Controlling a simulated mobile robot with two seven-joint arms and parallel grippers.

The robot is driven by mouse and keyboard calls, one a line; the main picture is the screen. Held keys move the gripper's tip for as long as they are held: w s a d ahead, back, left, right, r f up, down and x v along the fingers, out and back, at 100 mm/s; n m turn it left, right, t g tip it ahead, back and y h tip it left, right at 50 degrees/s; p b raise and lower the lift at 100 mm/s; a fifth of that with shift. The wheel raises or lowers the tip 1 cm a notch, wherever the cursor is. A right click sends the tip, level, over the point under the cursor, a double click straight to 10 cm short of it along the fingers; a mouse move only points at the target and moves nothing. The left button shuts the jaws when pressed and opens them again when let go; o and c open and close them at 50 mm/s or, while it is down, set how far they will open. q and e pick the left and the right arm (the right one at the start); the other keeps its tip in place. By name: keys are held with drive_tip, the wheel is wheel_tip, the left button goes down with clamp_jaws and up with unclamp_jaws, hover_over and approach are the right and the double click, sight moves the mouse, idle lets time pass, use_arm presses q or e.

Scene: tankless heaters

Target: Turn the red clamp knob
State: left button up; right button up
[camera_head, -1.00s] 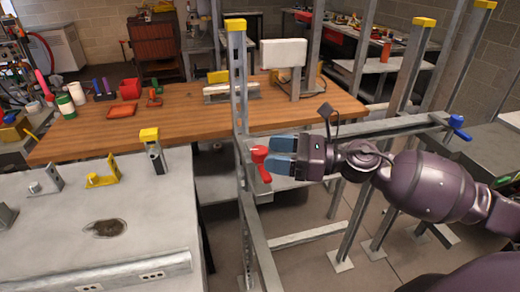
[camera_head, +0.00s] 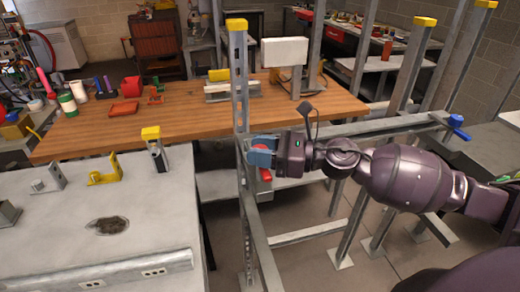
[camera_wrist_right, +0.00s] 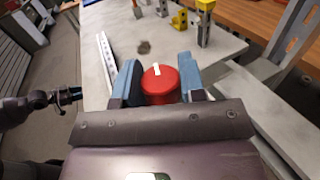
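The red clamp knob (camera_wrist_right: 160,84) has a white line on its face and sits between the two blue fingers of my right gripper (camera_wrist_right: 160,80). The fingers lie along both sides of the knob with no clear gap. In the head view my right gripper (camera_head: 261,151) covers the knob's hub, and only its red handle (camera_head: 265,176) shows below, beside the grey perforated upright (camera_head: 238,85). In the right wrist view my left gripper (camera_wrist_right: 70,95) shows small and dark at the left edge; its fingers are too small to read.
A grey bench (camera_head: 60,235) with yellow and grey brackets stands at the left. A wooden table (camera_head: 190,120) with tools lies behind. A horizontal rail (camera_head: 400,122) with a blue knob (camera_head: 456,121) runs right of the upright, behind my right arm.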

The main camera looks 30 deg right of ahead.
drive_tip(key=c, duration=0.3)
drive_tip(key=shift+f+n+g+y+b, duration=0.2)
drive_tip(key=shift+n+g+y+b, duration=0.25)
drive_tip(key=shift+b, duration=0.4)
drive_tip(key=shift+g+b, duration=0.35)
drive_tip(key=shift+r+n+y+b, duration=0.1)
drive_tip(key=shift+n+y+b, duration=0.15)
drive_tip(key=shift+n+b, duration=0.1)
drive_tip(key=shift+r, duration=0.15)
drive_tip(key=o, duration=0.9)
use_arm(q)
wheel_tip(320, 180, down, 3)
drive_tip(key=shift+r, duration=0.1)
